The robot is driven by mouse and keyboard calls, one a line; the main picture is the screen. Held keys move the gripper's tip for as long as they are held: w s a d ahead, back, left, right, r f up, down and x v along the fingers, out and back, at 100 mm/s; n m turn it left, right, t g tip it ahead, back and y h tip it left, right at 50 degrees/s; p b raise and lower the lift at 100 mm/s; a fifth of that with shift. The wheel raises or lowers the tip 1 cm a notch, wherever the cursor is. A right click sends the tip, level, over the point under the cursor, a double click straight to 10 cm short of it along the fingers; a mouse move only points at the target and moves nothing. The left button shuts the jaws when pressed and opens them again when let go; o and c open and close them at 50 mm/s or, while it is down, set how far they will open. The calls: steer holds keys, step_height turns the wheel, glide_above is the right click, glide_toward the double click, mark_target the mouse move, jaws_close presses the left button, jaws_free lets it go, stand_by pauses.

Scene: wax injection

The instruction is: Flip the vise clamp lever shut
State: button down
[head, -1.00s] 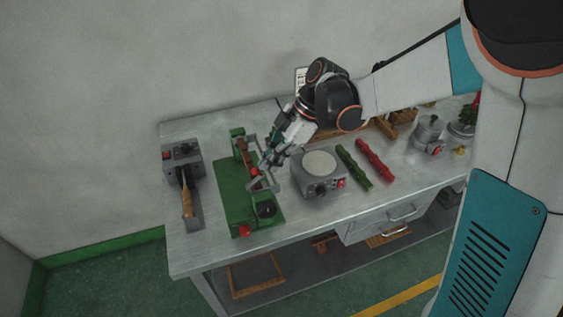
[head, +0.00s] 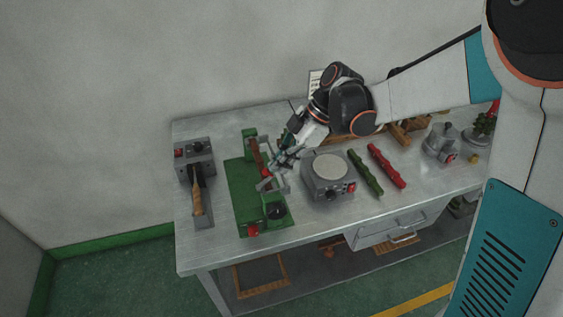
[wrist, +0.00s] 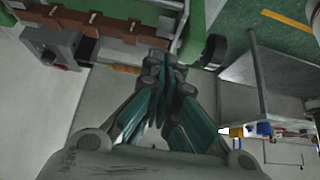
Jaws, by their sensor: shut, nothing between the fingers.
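The green vise (head: 245,200) stands on the left half of the bench, with a reddish-brown block (head: 257,158) held along it. A grey lever frame (head: 284,184) shows at the right side of the block, near my gripper; its exact angle is hard to tell. My gripper (head: 279,162) is shut and empty, close beside the vise's right side. Contact with the lever cannot be told. In the wrist view, my gripper (wrist: 164,68) points toward the brown block (wrist: 112,26) and the green vise (wrist: 196,30); the fingers hide part of the vise.
A grey device with a round plate (head: 328,184) stands just right of the vise. Green (head: 365,174) and red (head: 386,166) sticks lie beyond it. A grey unit (head: 194,158) with a wooden-handled tool (head: 197,200) is at the left. The front left bench corner is clear.

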stand_by(0.4)
steer(key=shift+r+p, duration=0.5)
steer(key=shift+r, duration=0.3)
steer(key=a+r+p, duration=0.2)
steer(key=r, duration=0.1)
steer(key=shift+s+a+r, duration=0.2)
steer(key=shift+s, duration=0.15)
steer(key=w+d+r+p, duration=0.1)
steer(key=w+d+r, duration=0.1)
steer(key=d, duration=0.7)
steer(key=shift+w+r+p, duration=0.3)
steer(key=shift+w+r, duration=0.05)
steer(key=shift+r, duration=0.05)
steer(key=shift+d, duration=0.1)
